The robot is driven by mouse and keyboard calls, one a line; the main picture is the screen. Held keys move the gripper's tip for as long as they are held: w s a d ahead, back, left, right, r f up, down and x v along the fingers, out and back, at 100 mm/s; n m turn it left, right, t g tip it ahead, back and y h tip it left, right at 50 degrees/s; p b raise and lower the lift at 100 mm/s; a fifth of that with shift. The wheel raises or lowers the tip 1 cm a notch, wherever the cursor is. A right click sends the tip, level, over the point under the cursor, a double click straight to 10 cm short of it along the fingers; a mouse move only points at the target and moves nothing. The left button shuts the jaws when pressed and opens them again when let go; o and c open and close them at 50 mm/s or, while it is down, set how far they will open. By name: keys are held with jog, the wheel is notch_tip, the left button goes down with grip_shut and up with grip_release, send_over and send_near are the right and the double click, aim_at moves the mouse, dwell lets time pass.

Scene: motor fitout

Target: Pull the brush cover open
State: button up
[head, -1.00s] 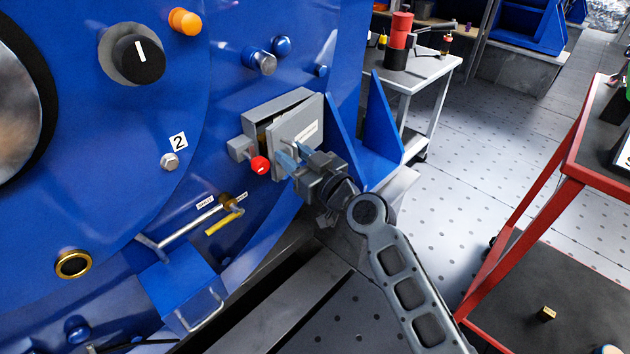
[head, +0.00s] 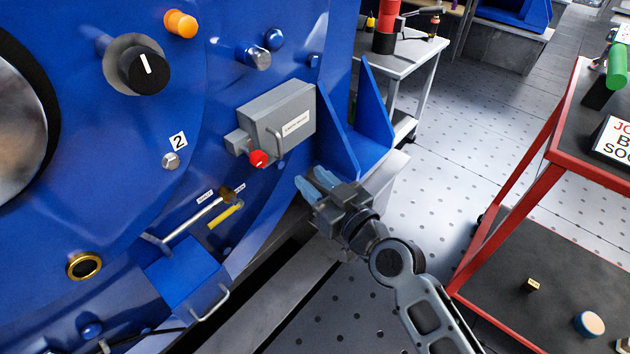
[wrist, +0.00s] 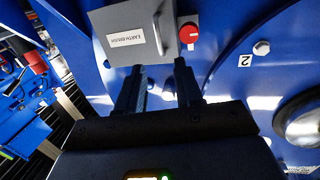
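The brush cover (head: 292,112) is the grey front of a box on the blue motor housing, with a white label and a bar handle (head: 276,143) at its left side. It looks shut in the head view. In the wrist view, the cover (wrist: 125,20) carries a label reading "EARTH BRUSH", and its handle (wrist: 159,35) lies just beyond my fingertips. My gripper (head: 311,180) is below and to the right of the box, apart from the handle. In the wrist view, my gripper (wrist: 158,68) has its two fingers spread with nothing between them.
A red knob (head: 258,159) sits beside the handle at the box's lower left. Blue upright plates (head: 372,115) stand right of the box. A blue bin-like box (head: 185,275) juts out below. A red-framed cart (head: 545,160) stands right, with open floor between.

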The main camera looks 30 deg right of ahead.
jog(key=shift+s+a, duration=0.15)
jog(key=shift+s, duration=0.75)
jog(key=s+m+g+h, duration=0.1)
jog(key=s+g+h, duration=0.1)
jog(key=s, duration=2.6)
jog(key=s+a+r, duration=0.1)
jog(key=s+r, duration=0.6)
notch_tip(320, 180, up, 14)
jog(key=p, duration=1.5)
jog(key=shift+r+g, duration=0.2)
jog(key=shift+g, duration=0.2)
